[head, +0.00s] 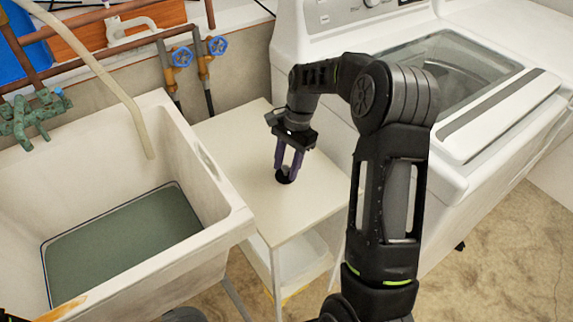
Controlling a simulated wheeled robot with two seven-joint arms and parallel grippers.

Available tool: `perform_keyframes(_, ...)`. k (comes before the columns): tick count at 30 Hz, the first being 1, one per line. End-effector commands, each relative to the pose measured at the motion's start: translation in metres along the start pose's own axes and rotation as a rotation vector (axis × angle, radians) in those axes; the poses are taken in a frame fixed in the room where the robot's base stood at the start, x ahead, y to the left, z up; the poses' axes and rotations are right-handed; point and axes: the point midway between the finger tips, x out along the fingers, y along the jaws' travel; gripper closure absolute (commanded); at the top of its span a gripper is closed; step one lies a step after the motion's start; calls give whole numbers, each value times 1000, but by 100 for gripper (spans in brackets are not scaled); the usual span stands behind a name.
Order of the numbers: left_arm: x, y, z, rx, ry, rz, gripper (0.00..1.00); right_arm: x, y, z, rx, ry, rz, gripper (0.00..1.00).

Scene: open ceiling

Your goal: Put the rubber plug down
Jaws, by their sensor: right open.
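The black rubber plug (283,177) is on the top of the small pale table (240,147). My right gripper (287,169) points down over it from above, with its purple fingers apart on either side of the plug. The fingertips are very close to the plug; I cannot tell if they touch it. My left gripper is not in view.
A utility sink (217,242) holding greenish water (120,245) stands left of the table. A washing machine (455,150) stands to the right. Pipes with blue-handled valves (217,46) run along the back wall. The tabletop around the plug is clear.

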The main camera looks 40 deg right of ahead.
Motion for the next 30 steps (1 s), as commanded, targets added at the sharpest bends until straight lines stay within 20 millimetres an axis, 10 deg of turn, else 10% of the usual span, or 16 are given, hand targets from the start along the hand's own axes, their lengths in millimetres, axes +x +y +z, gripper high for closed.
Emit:
perform_keyframes(8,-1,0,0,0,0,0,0,-12,-1,0,0,2,-3,60)
perform_keyframes(23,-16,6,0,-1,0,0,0,-111,0,2,0,0,-1,60)
perform_keyframes(30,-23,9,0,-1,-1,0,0,-124,0,1,0,0,0,60)
